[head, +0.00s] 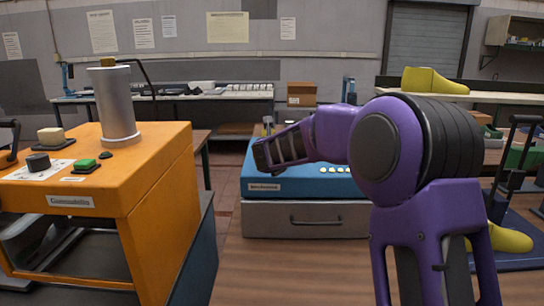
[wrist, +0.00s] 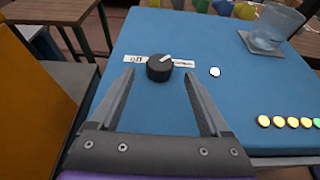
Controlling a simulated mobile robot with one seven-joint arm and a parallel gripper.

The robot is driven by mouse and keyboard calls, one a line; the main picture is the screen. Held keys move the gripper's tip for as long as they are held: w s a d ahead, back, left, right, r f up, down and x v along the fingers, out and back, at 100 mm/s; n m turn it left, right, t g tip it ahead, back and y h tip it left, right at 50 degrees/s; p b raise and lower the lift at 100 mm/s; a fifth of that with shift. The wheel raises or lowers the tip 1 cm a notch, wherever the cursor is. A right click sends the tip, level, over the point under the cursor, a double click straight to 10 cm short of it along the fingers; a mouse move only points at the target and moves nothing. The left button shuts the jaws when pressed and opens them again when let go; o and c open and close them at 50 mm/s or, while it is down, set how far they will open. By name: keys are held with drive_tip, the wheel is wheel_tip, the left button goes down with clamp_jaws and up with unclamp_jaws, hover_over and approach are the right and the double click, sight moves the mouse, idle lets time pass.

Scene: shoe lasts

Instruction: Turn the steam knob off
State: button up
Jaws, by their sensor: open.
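A round black knob (wrist: 160,67) stands on the blue top (wrist: 215,110) of a machine in the wrist view. Its white pointer aims up and right, away from the "off" word on the left of the white label strip (wrist: 135,60); the word on the right is too small to read. My gripper (wrist: 159,76) is open and empty, with its fingertips on either side of the knob's near side, apart from it. In the head view my gripper (head: 266,154) is over the left of the blue machine (head: 300,188), and the knob cannot be made out there.
A small white lamp (wrist: 215,71) is right of the knob. A row of yellow lamps (wrist: 278,121) and a clear cup (wrist: 272,28) are farther right. An orange machine (head: 160,195) with a metal cylinder (head: 116,105) and another black knob (head: 38,162) stands at left.

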drive_tip(key=shift+x, duration=1.9)
clamp_jaws()
